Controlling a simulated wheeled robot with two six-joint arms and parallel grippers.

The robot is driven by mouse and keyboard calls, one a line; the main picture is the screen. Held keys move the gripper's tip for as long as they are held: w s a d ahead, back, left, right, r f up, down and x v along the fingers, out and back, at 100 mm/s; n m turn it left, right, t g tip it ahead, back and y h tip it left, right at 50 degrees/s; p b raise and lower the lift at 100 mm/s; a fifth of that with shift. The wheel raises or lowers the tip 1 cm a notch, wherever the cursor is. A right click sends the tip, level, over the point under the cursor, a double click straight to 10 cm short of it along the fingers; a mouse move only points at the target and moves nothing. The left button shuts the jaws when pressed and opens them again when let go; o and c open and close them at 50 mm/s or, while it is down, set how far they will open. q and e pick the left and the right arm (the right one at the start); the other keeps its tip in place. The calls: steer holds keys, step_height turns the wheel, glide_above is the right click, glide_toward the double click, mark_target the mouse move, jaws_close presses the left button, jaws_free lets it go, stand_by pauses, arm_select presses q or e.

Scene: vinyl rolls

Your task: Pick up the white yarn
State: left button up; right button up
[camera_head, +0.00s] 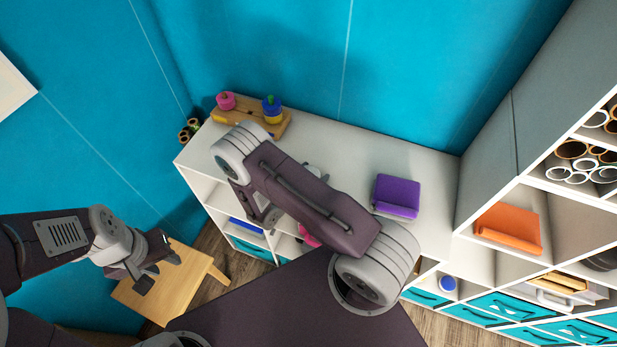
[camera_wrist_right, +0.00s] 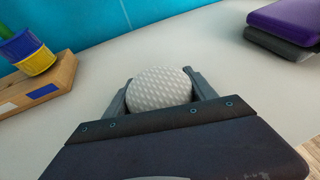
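The white yarn (camera_wrist_right: 158,88), a pale ball with a dotted pattern, sits between the two fingers of my right gripper (camera_wrist_right: 158,92) in the right wrist view. The fingers flank it closely on both sides; whether they press on it is not clear. It appears at or just above the white shelf top (camera_wrist_right: 235,70). In the head view my right arm hides the yarn and most of this gripper. My left gripper (camera_head: 158,262) is open and empty at the lower left, above a small wooden table (camera_head: 185,288).
A wooden board (camera_head: 225,117) with pink and blue-yellow spools stands at the shelf's left end. Blue walls stand behind. Shelf top between board and purple roll is mostly clear.

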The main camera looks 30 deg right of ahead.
mark_target(313, 167)
steer(key=c, duration=0.5)
steer(key=shift+w+r, duration=0.1)
steer(key=shift+r, duration=0.45)
step_height(313, 167, up, 3)
steer(key=shift+f+b, duration=0.1)
steer(key=shift+b, duration=0.4)
steer(key=s+r, duration=0.1)
steer(key=s, duration=0.1)
steer(key=s+r, duration=0.1)
steer(key=s, duration=0.1)
steer(key=s+d+r+b, duration=0.1)
steer(key=shift+s+r, duration=0.15)
steer(key=shift+s, duration=0.25)
steer(key=s+r+p, duration=0.3)
steer(key=s+p, duration=0.3)
steer(key=p, duration=0.1)
steer(key=shift+d+r, duration=0.4)
steer(key=shift+d, duration=0.05)
